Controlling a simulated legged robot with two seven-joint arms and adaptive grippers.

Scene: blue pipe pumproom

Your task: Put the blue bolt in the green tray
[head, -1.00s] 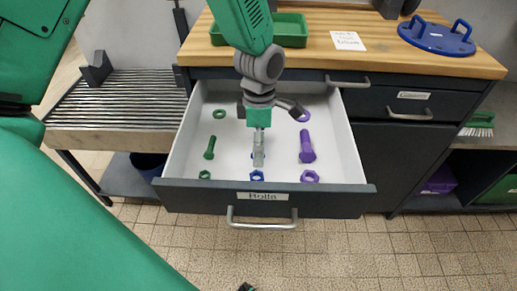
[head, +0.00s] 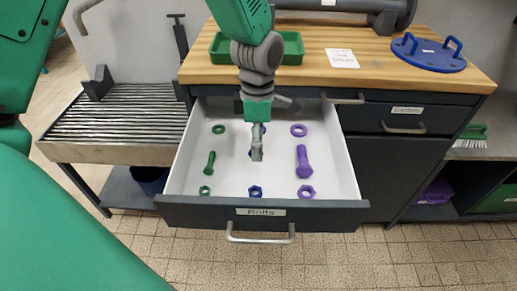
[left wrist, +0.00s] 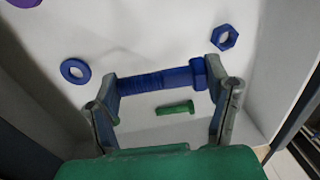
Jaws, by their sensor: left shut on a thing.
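The blue bolt (left wrist: 160,80) lies lengthwise between the two fingers of my left gripper (left wrist: 165,105), touching both in the left wrist view. It looks larger and nearer than the green bolt (left wrist: 175,108), so it seems raised off the drawer floor. In the head view, my left gripper (head: 257,148) points down over the middle of the open drawer and mostly hides the blue bolt. The green tray (head: 291,47) sits on the wooden bench top behind the drawer, partly hidden by my arm. My right gripper is not in view.
The open drawer (head: 180,208) also holds a blue nut (head: 255,191), a purple bolt (head: 303,161), and green and purple nuts and washers. A paper label (head: 342,58) and a blue handled disc (head: 428,53) lie right of the tray. A grey pipe (head: 340,6) lies behind.

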